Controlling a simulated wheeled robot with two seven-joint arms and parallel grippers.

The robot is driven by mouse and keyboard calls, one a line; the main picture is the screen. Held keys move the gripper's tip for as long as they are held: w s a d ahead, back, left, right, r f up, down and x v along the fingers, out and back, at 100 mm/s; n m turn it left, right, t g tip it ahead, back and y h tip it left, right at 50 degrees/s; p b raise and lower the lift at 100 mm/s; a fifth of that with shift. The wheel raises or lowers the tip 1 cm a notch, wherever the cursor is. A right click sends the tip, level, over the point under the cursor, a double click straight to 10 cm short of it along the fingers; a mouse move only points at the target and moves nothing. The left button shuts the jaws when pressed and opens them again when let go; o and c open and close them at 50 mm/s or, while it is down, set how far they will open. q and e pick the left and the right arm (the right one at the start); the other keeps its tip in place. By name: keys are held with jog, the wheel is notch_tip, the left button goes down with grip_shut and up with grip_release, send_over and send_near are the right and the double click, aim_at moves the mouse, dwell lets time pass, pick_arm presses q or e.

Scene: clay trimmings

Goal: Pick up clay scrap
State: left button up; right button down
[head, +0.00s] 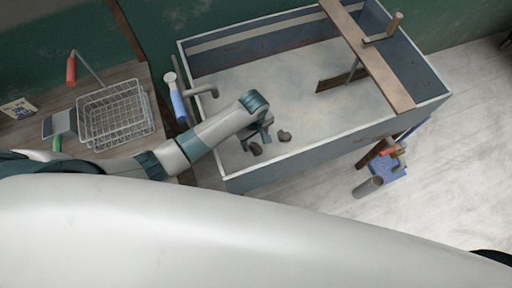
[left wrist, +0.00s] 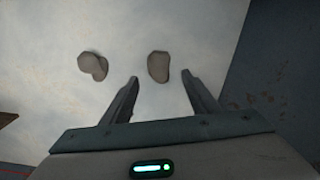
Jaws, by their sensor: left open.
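Two small grey-brown clay scraps lie on the pale floor of a blue-grey box. My left gripper (head: 257,140) reaches over the box's near-left wall and points down, open and empty. In the left wrist view one scrap (left wrist: 158,66) lies ahead of the gap between the open fingers (left wrist: 160,90), and the other scrap (left wrist: 93,66) lies left of it. My right gripper is not in view.
The box (head: 330,158) has raised walls, and a plank (head: 368,55) with a wooden-handled tool crosses its right side. A wire basket (head: 115,115) sits on a wooden table at left. Tools and a grey cup (head: 367,187) are outside at right.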

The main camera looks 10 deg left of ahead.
aim_at(255, 146)
pick_arm(q)
jog(key=shift+f+p, duration=0.35)
jog(key=shift+f, duration=1.6)
jog(key=c, duration=1.2)
